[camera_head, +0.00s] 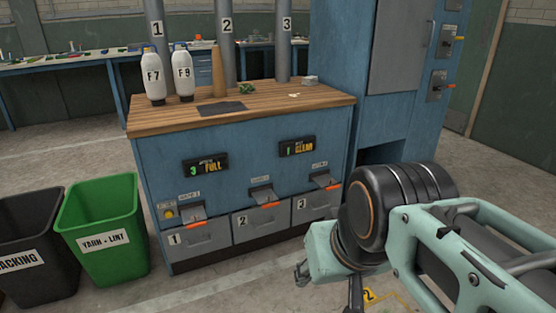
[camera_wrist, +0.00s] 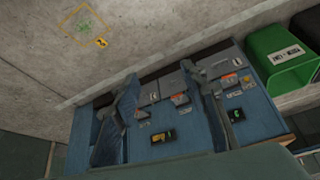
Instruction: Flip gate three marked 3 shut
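Gate three (camera_head: 324,180) is a small grey flap with an orange tip, sticking out of the blue cabinet's front above the drawer marked 3 (camera_head: 305,206). In the wrist view the cabinet appears upside down, and gate three (camera_wrist: 142,114) shows small beside my left-hand finger. My gripper (camera_head: 328,285) is in front of the cabinet, low and right, apart from the gate and partly hidden by my wrist.
Similar flaps stick out at gate one (camera_head: 194,211) and gate two (camera_head: 263,193). Displays read "3 FULL" (camera_head: 206,167) and "1 CLEAR" (camera_head: 297,147). White bottles (camera_head: 182,74) stand on the wooden top. A green bin (camera_head: 101,232) stands left. Floor before the drawers is open.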

